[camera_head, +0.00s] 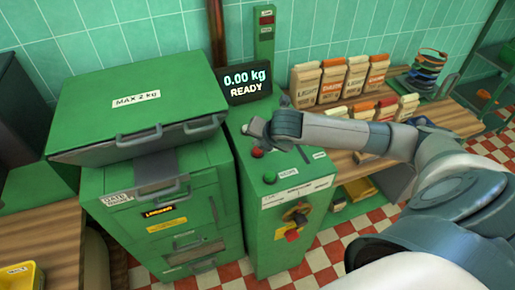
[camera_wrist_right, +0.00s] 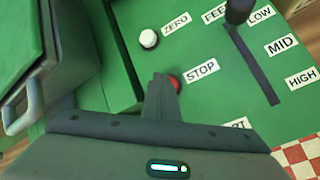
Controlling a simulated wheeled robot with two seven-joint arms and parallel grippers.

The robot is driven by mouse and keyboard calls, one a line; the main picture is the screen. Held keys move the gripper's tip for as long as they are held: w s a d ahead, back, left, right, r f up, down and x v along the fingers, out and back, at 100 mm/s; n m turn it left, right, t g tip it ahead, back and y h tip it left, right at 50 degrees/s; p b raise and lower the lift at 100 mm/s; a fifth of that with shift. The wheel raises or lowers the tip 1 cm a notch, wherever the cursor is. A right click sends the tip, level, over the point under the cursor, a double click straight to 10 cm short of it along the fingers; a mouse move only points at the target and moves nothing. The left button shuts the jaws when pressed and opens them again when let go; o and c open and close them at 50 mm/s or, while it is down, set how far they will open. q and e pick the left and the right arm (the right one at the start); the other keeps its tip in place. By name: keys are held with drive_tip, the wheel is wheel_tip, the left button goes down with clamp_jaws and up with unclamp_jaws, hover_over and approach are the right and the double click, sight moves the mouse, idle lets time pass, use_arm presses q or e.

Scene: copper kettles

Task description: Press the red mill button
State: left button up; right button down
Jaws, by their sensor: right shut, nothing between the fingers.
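The red button (camera_head: 257,152) sits on the sloping green top of the mill, above a green button (camera_head: 270,178) in the head view. In the right wrist view the red button (camera_wrist_right: 175,84) is beside the STOP label and partly hidden by my finger. My right gripper (camera_head: 258,130) is shut and empty, close above the red button. Its shut fingertips (camera_wrist_right: 160,78) overlap the button's left side in the wrist view. I cannot tell whether they touch it. My left gripper is not in view.
A white ZERO button (camera_wrist_right: 148,38) and a dark slider knob (camera_wrist_right: 238,10) share the panel. A display (camera_head: 245,78) reads 0.00 kg READY. A green lidded bin (camera_head: 140,100) stands left of the mill. Bags (camera_head: 333,80) stand on the wooden shelf at right.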

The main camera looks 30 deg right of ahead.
sight(259, 151)
wheel_tip(259, 151, up, 3)
drive_tip(key=p, duration=0.3)
drive_tip(key=shift+r+p, duration=0.75)
drive_tip(key=shift+r, duration=0.3)
drive_tip(key=shift+f, duration=0.1)
